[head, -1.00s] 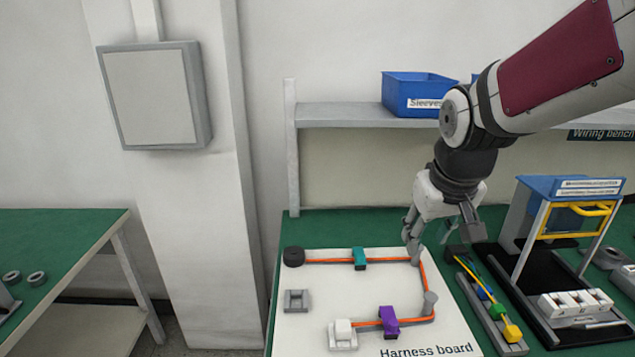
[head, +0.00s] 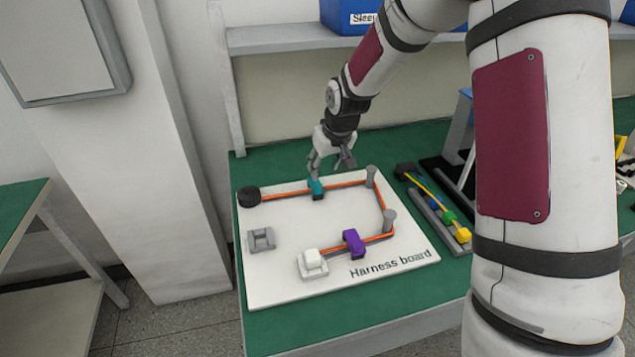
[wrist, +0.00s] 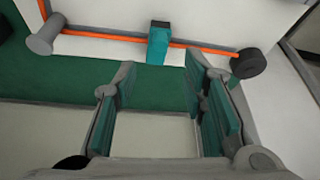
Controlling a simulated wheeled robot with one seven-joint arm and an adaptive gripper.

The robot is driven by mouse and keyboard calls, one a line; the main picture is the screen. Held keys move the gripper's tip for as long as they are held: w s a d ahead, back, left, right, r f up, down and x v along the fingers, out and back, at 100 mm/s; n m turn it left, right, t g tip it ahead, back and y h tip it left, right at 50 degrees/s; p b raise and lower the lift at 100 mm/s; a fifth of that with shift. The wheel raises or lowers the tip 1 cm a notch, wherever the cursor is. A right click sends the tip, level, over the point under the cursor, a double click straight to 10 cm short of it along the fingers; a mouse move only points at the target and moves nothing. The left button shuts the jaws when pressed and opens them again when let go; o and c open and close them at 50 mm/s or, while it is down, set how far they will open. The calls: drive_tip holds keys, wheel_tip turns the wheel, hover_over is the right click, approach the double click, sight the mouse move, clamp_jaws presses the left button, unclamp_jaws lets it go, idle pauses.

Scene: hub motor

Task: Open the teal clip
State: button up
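The teal clip (head: 317,187) sits on the orange cable (head: 345,185) along the back edge of the white harness board (head: 285,280). In the wrist view the teal clip (wrist: 158,44) stands beyond the fingertips, with the orange cable (wrist: 105,36) running through it. My gripper (head: 331,170) is just behind and above the clip in the head view. In the wrist view its fingers (wrist: 160,80) are spread wide with nothing between them. I cannot tell from the head view whether a fingertip touches the clip.
Grey posts (head: 371,177) hold the cable at the board's corners, with a black round piece (head: 248,197) at the left end. A purple clip (head: 353,242), a white connector (head: 312,263) and a grey holder (head: 261,239) are on the board. A tray of coloured connectors (head: 440,215) lies right.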

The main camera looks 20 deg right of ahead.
sight(318, 184)
drive_tip(key=x, duration=0.9)
drive_tip(key=shift+s, duration=0.1)
clamp_jaws()
